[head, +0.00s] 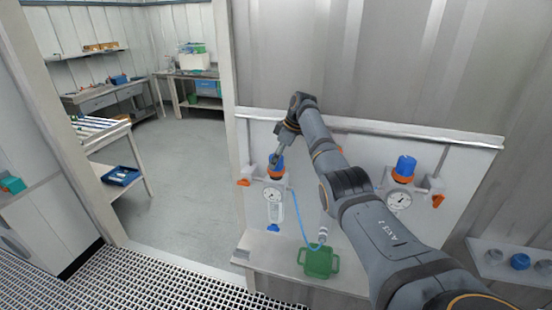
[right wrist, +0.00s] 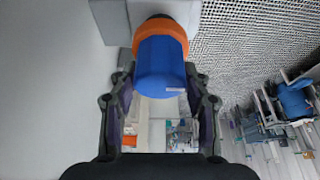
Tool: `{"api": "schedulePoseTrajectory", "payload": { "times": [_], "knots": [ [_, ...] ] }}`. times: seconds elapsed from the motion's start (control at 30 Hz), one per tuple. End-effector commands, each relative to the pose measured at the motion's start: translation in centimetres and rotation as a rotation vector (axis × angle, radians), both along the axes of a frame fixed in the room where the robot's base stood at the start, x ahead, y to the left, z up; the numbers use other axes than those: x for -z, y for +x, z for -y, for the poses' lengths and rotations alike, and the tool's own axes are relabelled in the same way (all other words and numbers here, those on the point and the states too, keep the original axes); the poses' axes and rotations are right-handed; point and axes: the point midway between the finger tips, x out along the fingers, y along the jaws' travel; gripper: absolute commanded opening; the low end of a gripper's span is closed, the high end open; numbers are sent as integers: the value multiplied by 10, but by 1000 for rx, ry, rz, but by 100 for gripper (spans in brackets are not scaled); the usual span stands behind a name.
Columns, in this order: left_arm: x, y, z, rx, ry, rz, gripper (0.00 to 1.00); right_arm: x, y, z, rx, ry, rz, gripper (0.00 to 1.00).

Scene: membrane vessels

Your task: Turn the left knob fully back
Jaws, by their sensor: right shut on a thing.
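The left knob (head: 279,171) is blue with an orange collar, on top of the left vessel on the white wall panel. The left vessel has a round gauge (head: 271,195) and a clear bowl (head: 275,213) below. My right gripper (head: 277,160) is at the left knob, shut on it and partly covering it. In the right wrist view the blue knob (right wrist: 162,68) sits between the two fingers, with its orange collar (right wrist: 160,32) beyond. The knob's turn angle cannot be told. My left gripper is not in view.
A right vessel with a blue knob (head: 406,165) and gauge (head: 399,201) hangs on the same panel, to the right of my arm. A green container (head: 318,263) with a blue hose (head: 299,226) stands on the shelf below. An orange handle (head: 243,182) sits left of the left vessel.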

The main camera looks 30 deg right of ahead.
Motion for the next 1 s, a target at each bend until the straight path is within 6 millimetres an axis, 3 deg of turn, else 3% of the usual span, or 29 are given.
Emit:
{"api": "schedulePoseTrajectory", "payload": {
  "times": [0.03, 0.2, 0.57, 1.0],
  "knots": [
    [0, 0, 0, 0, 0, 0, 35, -1, 0, 0, -1, -1, 2, 52],
    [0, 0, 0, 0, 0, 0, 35, 0, 0, 0, -1, 0, 2, 71],
    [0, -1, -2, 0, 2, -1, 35, -7, -1, 2, 1, -1, 3, 71],
    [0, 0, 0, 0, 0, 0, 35, -95, -29, 26, 1, 1, 3, 71]
  ]
}}
